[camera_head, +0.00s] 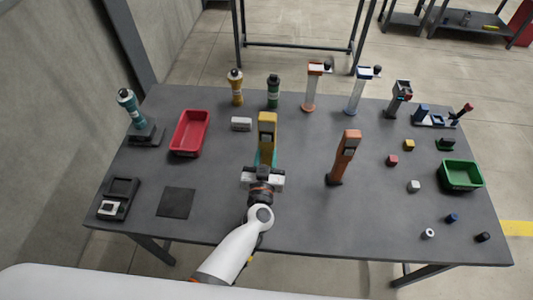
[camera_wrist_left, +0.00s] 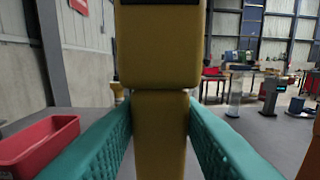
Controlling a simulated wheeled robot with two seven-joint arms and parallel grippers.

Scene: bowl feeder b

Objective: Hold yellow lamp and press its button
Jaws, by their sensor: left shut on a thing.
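The yellow lamp (camera_head: 267,127) stands upright near the middle of the table in the head view. In the left wrist view the yellow lamp (camera_wrist_left: 160,130) fills the centre, with a wide head above a narrower body. My left gripper (camera_head: 266,160) is shut on the lamp's body, its teal fingers (camera_wrist_left: 160,125) on either side. The lamp's button cannot be made out in either view. The lamp's base is hidden behind my gripper in the head view. My right gripper does not show in either view.
An orange lamp (camera_head: 345,155) stands to the right. A red bin (camera_head: 176,150) is to the left, with a white block (camera_head: 241,124) between it and the lamp. A green bin (camera_head: 444,184) and several small blocks are at the right. The grey table (camera_head: 310,215) is clear in front.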

